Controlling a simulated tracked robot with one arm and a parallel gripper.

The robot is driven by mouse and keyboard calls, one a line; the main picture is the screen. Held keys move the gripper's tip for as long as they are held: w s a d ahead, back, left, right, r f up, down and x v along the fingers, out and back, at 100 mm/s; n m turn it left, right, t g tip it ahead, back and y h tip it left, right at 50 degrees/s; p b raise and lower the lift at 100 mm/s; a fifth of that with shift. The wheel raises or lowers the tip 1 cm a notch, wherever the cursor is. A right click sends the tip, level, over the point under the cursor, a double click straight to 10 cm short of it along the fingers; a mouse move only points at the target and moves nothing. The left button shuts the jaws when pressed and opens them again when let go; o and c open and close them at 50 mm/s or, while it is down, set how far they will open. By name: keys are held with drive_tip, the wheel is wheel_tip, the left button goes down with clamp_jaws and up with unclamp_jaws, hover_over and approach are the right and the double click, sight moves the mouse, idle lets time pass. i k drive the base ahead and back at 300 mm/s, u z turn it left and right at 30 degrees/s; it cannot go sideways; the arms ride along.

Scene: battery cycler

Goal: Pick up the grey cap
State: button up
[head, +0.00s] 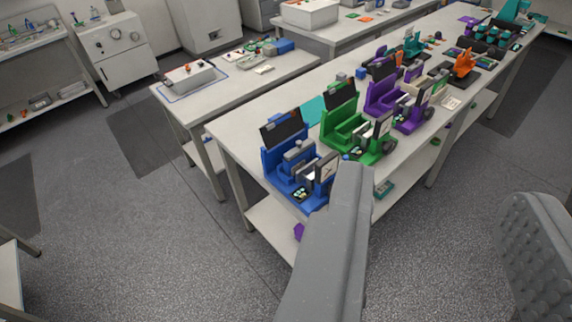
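I cannot pick out a grey cap for certain; things on the benches are small at this distance. A blue device (273,165) stands at the near end of the long bench, with grey parts in its middle and a dark tilted panel. A green device (338,133) and a purple device (380,99) stand behind it in a row. My gripper (437,186) is in the foreground, its two grey fingers wide apart with nothing between them. The left finger covers part of the bench's near edge and whatever is behind it.
The long bench (235,150) runs away to the upper right, with more devices, including an orange one (463,66), farther along. A smaller table (215,98) with a tray stands to its left. A white cabinet (112,52) and shelves stand at the upper left. The grey floor (150,230) at left is clear.

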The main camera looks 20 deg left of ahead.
sight(301, 145)
drive_tip(key=u, duration=0.2)
drive_tip(key=i, duration=0.8)
drive_tip(key=u, duration=0.25)
drive_tip(key=k, duration=0.3)
drive_tip(key=u, duration=0.6)
drive_tip(key=i, duration=1)
drive_tip(key=u, duration=0.1)
